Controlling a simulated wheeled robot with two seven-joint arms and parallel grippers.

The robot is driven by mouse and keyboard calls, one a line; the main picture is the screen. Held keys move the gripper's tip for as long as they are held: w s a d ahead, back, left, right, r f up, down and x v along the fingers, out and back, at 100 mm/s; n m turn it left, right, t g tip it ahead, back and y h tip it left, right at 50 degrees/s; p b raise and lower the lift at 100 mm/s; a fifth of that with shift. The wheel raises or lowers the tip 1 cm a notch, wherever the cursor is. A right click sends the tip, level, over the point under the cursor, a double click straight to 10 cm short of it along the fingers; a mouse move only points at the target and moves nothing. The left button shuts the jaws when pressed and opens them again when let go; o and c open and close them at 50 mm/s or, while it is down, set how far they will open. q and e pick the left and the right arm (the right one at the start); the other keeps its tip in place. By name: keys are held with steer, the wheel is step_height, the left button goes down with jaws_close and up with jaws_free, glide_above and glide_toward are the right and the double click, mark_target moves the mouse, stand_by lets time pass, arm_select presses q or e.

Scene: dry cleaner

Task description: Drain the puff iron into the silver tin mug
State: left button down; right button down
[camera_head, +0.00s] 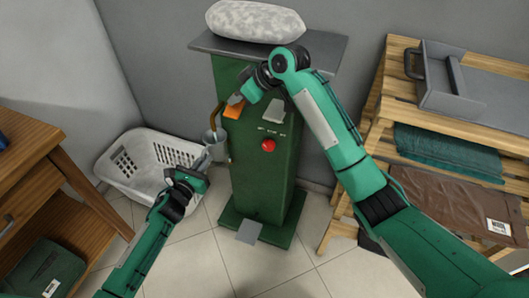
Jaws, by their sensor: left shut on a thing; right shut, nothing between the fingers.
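The puff iron (262,180) is a green cabinet with a pale padded head (255,21) on a grey top plate. A brass-coloured curved pipe (213,118) comes out at its left side and bends down. The silver tin mug (211,137) is below the pipe's end, close to the cabinet's left side. My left gripper (206,158) is shut on the mug from below left. My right gripper (235,99) is shut and empty, beside an orange part (234,109) at the cabinet's upper left. I cannot tell if it touches this part. The mug's inside is not clear.
A white laundry basket (145,170) stands on the floor behind my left arm. A wooden table (30,150) is at the left. A slatted wooden rack (385,90) with folded cloths is at the right. A red button (268,145) and a floor pedal (249,231) are on the puff iron.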

stand_by(0.3)
steer(key=shift+r, duration=3.45)
steer(key=shift+r, duration=0.1)
step_height(320, 180, up, 10)
arm_select(q)
steer(key=shift+s, duration=0.1)
steer(key=f+v, duration=0.1)
steer(key=v, duration=0.8)
steer(key=shift+s, duration=0.45)
arm_select(e)
steer(key=shift+f, duration=0.3)
